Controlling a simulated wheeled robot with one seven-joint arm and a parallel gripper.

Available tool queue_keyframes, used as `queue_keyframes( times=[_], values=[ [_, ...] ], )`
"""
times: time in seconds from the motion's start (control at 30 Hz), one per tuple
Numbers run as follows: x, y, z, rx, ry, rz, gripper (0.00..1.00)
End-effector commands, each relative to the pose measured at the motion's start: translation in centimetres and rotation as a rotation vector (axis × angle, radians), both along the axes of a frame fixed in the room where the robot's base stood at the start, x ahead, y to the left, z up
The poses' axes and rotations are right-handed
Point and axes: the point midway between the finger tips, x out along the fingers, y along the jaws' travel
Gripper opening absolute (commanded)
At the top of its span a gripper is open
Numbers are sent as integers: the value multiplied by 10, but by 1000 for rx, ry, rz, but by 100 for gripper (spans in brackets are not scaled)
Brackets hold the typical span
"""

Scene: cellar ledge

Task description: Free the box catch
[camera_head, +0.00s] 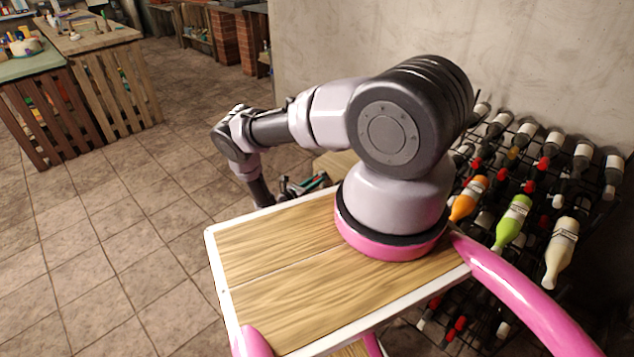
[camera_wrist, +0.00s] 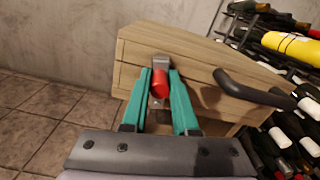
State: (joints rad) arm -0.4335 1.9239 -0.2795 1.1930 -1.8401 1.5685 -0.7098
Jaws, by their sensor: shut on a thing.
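The pale wooden box (camera_wrist: 205,65) fills the middle of the wrist view. A grey metal catch (camera_wrist: 160,61) with a red knob or lever (camera_wrist: 159,84) is on the face toward me. My gripper (camera_wrist: 161,74) has its green fingers on either side of the red part and is shut on it. The fingers hide its sides. In the head view my gripper (camera_head: 304,184) is low beyond the wooden top. Part of the box (camera_head: 337,163) shows behind my arm, and the catch cannot be made out there.
A dark curved handle (camera_wrist: 250,90) sticks out at the box's right. A wine rack with several bottles (camera_head: 513,221) stands on the right by the wall. Tiled floor (camera_head: 130,235) is clear on the left. Slatted wooden tables (camera_head: 112,85) stand at the far left.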

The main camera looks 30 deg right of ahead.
Motion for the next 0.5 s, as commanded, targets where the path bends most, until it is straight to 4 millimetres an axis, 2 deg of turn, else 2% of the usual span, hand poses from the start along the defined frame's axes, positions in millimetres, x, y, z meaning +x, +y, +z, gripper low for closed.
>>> queue_keyframes(
  times=[0.5],
  values=[
    [20, 8, -10, -165, 452, 3, 0]
  ],
)
